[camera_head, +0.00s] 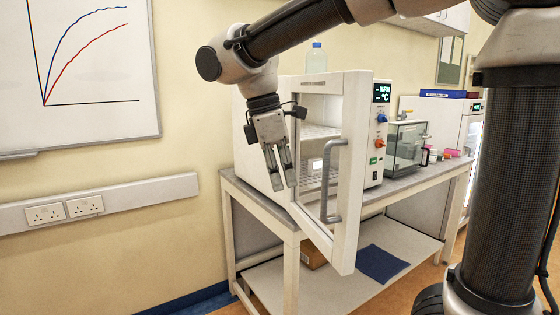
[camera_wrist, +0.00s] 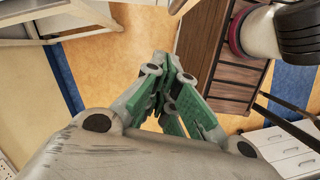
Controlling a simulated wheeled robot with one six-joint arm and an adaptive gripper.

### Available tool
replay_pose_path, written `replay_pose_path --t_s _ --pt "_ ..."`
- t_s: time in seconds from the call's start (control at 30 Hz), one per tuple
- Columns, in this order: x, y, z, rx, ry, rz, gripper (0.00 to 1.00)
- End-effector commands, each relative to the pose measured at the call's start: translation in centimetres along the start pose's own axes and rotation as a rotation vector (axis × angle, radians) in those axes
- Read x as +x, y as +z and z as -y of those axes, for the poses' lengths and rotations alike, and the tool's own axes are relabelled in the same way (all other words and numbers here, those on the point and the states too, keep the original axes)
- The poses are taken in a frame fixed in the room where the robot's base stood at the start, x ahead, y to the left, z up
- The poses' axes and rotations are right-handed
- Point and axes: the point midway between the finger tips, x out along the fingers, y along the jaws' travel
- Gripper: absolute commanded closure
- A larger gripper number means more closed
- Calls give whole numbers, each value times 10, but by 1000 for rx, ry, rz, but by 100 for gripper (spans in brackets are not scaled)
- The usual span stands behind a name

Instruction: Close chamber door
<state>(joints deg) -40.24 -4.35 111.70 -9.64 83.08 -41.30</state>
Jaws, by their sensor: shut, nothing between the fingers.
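The chamber (camera_head: 262,150) is a white box oven on a bench, with a display and knobs on its right side panel. Its glass-windowed door (camera_head: 351,200) stands open, swung out from the front toward the camera. A grey bar handle (camera_head: 326,185) is on the door's outer stile. Through the opening and glass I see wire shelves. My gripper (camera_head: 281,186) points down at the left of the door, in front of the chamber's left part, shut and empty. Whether it touches the door cannot be told. In the wrist view my gripper (camera_wrist: 160,75) shows green-padded fingers together.
The bench (camera_head: 262,212) has a lower shelf with a blue mat (camera_head: 383,264) and a cardboard box. A clear-sided device (camera_head: 405,147) stands right of the chamber, and a bottle (camera_head: 316,58) on top. Floor at the lower left is clear.

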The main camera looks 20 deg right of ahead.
Motion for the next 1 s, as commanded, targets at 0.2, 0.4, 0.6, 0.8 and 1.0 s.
replay_pose_path --t_s 0.2,0.4,0.6,0.8,1.0 --pt "44 3 0 2 -2 1 100" --pt "48 31 0 3 0 0 100" --pt "50 39 0 0 1 0 100" --pt "50 39 0 0 0 0 100" --pt "50 39 0 -6 2 0 100"
